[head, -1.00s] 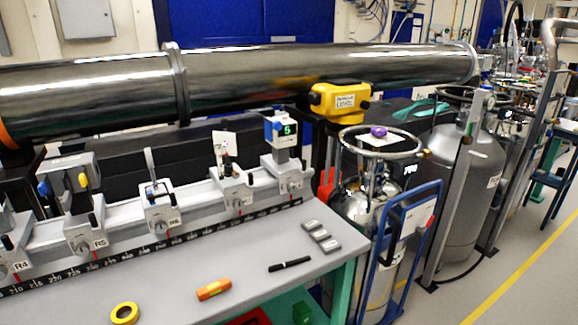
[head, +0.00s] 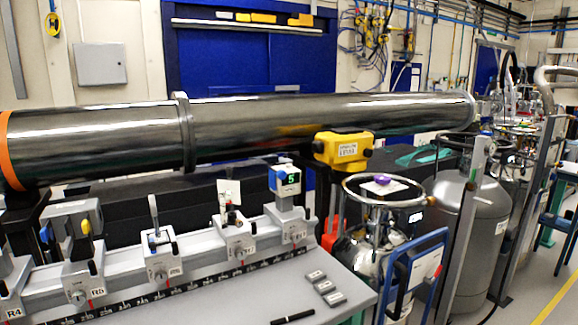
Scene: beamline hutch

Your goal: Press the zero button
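No button marked zero can be made out in the head view. A small grey and blue unit with a lit green digit that looks like 5 (head: 286,180) stands on the rightmost carrier of the bench rail (head: 125,264). Any button on it is too small to tell. Neither of my grippers is in view.
A grey bench (head: 225,304) carries the rail, small grey blocks (head: 324,286) and a black pen (head: 292,318). A long metal tube (head: 300,122) runs behind. A yellow box (head: 342,150), a blue-framed cart (head: 388,284) and a tall grey cylinder (head: 474,235) stand to the right.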

